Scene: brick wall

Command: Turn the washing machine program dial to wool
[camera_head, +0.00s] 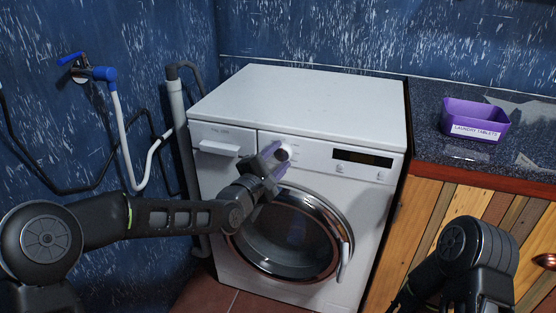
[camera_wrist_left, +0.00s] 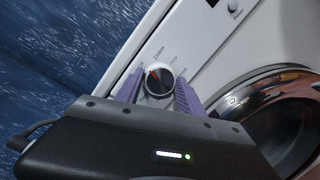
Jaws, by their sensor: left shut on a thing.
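The white washing machine (camera_head: 300,104) stands against the blue wall. Its program dial (camera_head: 283,154) is on the front panel, left of the dark display. In the left wrist view the dial (camera_wrist_left: 158,80) is round and dark with a silver rim and a red mark at its upper left. Small labels surround it, mostly too blurred to read. My left gripper (camera_head: 275,159) has purple fingers on both sides of the dial and is shut on it; the fingers also show in the left wrist view (camera_wrist_left: 158,92). My right arm is at the lower right; its fingertips are not visible.
The round door (camera_head: 292,234) with its chrome ring is below the dial, close under my left gripper. A detergent drawer (camera_head: 219,148) is left of the dial. A purple laundry tablets box (camera_head: 475,119) sits on the dark counter at right. Pipes run along the left wall.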

